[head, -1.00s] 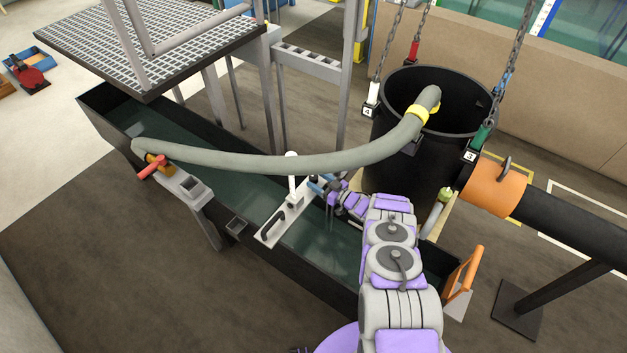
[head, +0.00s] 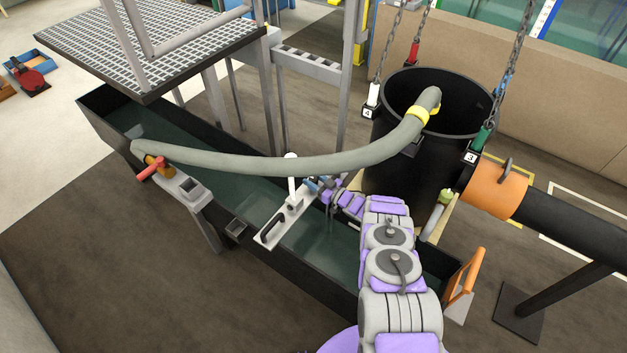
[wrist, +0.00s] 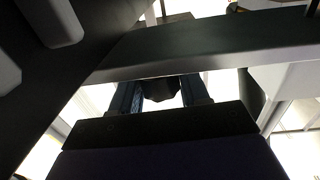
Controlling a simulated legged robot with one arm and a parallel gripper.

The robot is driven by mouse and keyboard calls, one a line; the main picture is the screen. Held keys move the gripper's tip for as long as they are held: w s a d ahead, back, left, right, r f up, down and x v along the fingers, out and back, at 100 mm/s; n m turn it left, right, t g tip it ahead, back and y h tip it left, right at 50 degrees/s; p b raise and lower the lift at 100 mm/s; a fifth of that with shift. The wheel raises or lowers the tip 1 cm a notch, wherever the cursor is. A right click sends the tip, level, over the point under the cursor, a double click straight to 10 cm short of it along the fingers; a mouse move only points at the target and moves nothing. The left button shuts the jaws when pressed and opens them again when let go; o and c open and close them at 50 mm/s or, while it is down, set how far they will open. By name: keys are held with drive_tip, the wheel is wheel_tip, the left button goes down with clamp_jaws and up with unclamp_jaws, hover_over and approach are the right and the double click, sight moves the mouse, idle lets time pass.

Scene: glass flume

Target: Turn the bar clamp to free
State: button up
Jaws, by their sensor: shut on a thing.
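A light grey slotted plate (head: 270,234) with a white upright post (head: 291,178) lies across the flume's near wall and water; I take it to be part of the bar clamp. My gripper (head: 314,186) is at the plate's far right end, beside the post. In the wrist view, my two blue fingers (wrist: 160,94) are closed on a dark piece (wrist: 160,87), which looks like the clamp's handle. Its full shape and the clamp's lock position are hidden.
The long black flume (head: 300,277) holds water. A grey hose (head: 260,166) arcs close above the plate to a black tank (head: 400,150) hung on chains. A red-handled fitting (head: 150,168) sits at the left. A metal grating (head: 150,40) stands behind.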

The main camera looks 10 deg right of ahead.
drive_tip(key=shift+c, duration=0.6)
drive_tip(key=shift+r+m+t+h+p, duration=0.15)
drive_tip(key=shift+m+t+h+p, duration=0.15)
drive_tip(key=shift+h+p, duration=0.15)
drive_tip(key=shift+m+t+h+p, duration=0.8)
drive_tip(key=shift+m+h+p, duration=0.25)
drive_tip(key=shift+h, duration=0.2)
drive_tip(key=m+h, duration=0.1)
drive_tip(key=h, duration=0.1)
drive_tip(key=m+t+h+p, duration=0.1)
drive_tip(key=h, duration=0.1)
drive_tip(key=shift+a+m+t, duration=0.1)
drive_tip(key=shift+m+t, duration=0.2)
drive_tip(key=shift+m, duration=0.05)
drive_tip(key=shift+m+t+h+p, duration=0.4)
drive_tip(key=shift+m+h, duration=0.6)
drive_tip(key=shift+h, duration=0.6)
